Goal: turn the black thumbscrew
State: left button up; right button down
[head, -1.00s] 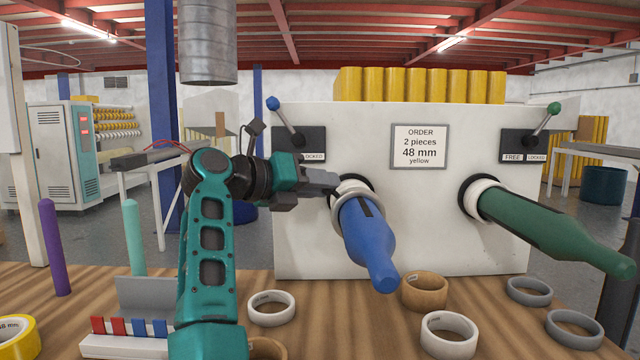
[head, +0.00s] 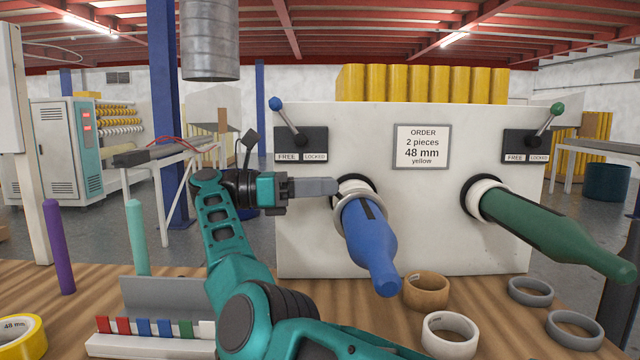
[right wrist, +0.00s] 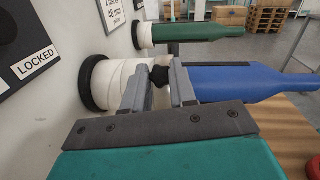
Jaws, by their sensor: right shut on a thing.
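The black thumbscrew (right wrist: 159,77) sits on the white collar (right wrist: 112,82) around the base of the blue mandrel (right wrist: 225,80) in the right wrist view. My right gripper (right wrist: 159,72) is shut on the thumbscrew, one finger on either side of it. In the head view my right gripper (head: 335,187) reaches in from the left to the white collar (head: 352,190) at the root of the blue mandrel (head: 370,240). The thumbscrew itself is hidden by the fingers there. My left gripper is not in view.
A green mandrel (head: 560,232) juts out from the white panel (head: 420,240) at right. Two levers stand above, blue-knobbed (head: 288,122) and green-knobbed (head: 545,120). Cardboard (head: 426,290), white (head: 450,335) and grey rings (head: 531,291) lie on the table below the mandrels.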

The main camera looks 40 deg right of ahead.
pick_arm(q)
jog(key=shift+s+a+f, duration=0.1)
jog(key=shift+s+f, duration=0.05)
pick_arm(e)
jog(key=shift+m+g+y, duration=0.4)
jog(key=shift+m+g, duration=0.1)
jog(key=shift+m, duration=0.3)
jog(key=c, duration=0.9)
grip_release()
